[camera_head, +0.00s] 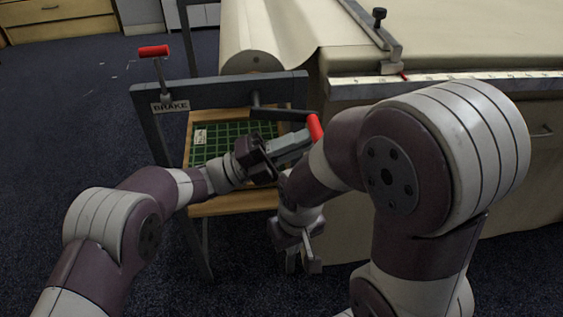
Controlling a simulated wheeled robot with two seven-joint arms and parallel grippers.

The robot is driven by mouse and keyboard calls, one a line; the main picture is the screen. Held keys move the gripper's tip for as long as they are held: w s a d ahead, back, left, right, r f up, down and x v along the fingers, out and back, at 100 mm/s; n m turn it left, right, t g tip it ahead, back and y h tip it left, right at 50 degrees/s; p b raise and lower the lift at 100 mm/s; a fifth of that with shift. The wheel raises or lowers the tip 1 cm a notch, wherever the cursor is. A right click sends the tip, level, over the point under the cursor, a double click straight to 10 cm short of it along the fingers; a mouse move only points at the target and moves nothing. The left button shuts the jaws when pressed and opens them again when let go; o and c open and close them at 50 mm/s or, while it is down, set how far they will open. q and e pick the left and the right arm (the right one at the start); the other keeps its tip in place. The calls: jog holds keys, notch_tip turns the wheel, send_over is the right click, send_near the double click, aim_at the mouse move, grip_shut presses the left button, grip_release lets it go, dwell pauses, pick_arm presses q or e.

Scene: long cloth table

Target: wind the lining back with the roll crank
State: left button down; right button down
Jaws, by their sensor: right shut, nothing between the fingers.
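The cream lining (280,25) hangs from the table onto a roll (253,62) in a dark stand. The roll crank (278,113) is a dark bar reaching right to a red handle (315,127). My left gripper (303,143) is at the lower left of this handle, its grey fingers pointing at it. My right arm covers part of this spot, so I cannot tell whether the fingers hold the handle. My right gripper (303,268) is low in front of the table, pointing down, shut and empty, apart from the crank.
A brake lever with a red knob (153,51) stands on the stand's left, above a BRAKE label (171,106). A wooden tray with a green grid mat (228,140) sits below the roll. A ruler and clamp edge the table (470,45).

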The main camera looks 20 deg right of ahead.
pick_arm(q)
jog(key=shift+s+d+r+h+b, duration=0.1)
jog(key=shift+d+r+b, duration=0.1)
jog(key=shift+r, duration=0.4)
jog(key=shift+s+d+r+h+b, duration=0.1)
jog(key=shift+d+r+b, duration=0.1)
jog(key=shift+r, duration=0.45)
jog(key=shift+d+r+h+b, duration=0.1)
jog(key=shift+r+b, duration=0.1)
jog(key=shift+r, duration=0.4)
jog(key=shift+r, duration=0.1)
